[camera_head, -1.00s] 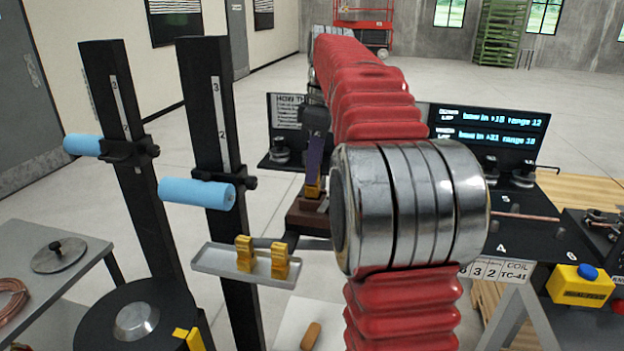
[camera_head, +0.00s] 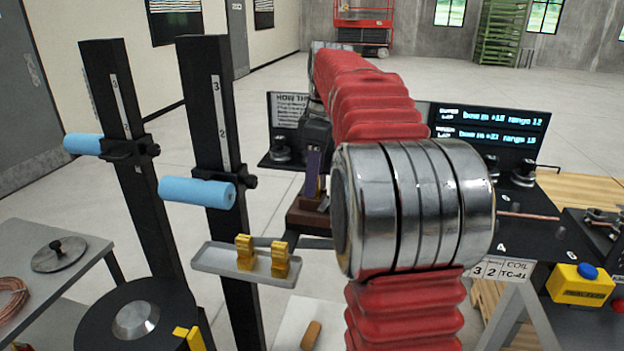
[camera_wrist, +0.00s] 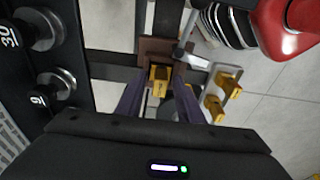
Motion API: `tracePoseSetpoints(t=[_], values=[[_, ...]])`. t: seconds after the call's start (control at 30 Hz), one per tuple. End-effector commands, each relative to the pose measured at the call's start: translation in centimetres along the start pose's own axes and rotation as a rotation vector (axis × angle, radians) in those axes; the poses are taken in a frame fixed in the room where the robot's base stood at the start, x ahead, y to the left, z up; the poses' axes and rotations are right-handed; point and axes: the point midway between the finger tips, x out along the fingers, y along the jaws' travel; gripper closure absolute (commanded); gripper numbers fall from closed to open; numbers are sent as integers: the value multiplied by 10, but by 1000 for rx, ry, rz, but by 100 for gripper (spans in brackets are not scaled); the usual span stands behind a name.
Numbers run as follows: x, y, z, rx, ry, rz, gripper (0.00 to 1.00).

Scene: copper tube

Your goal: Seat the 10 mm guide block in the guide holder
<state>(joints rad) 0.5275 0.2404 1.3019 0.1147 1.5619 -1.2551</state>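A yellow guide block (camera_wrist: 159,74) sits at the brown guide holder (camera_wrist: 147,47) in the wrist view; its size mark is not readable. My gripper (camera_wrist: 159,92) has its two purple fingers apart, one on each side of this block, with gaps showing. In the head view, one purple finger (camera_head: 313,172) stands over the brown holder (camera_head: 306,217) and hides most of the block. Whether the block is fully down in the holder cannot be told. Two other yellow blocks, left (camera_head: 245,251) and right (camera_head: 280,259), stand on the grey tray (camera_head: 210,259).
A black panel with knobs (camera_wrist: 50,88) lies close on the left in the wrist view. A yellow box with a blue button (camera_head: 580,285) is at the right.

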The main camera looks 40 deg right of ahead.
Motion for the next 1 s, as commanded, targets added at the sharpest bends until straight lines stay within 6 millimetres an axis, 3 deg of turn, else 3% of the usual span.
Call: tracePoseSetpoints(t=[0.37,1.0], values=[[-12,1,0,1,0,1,66],[-91,1,0,1,1,2,66]])
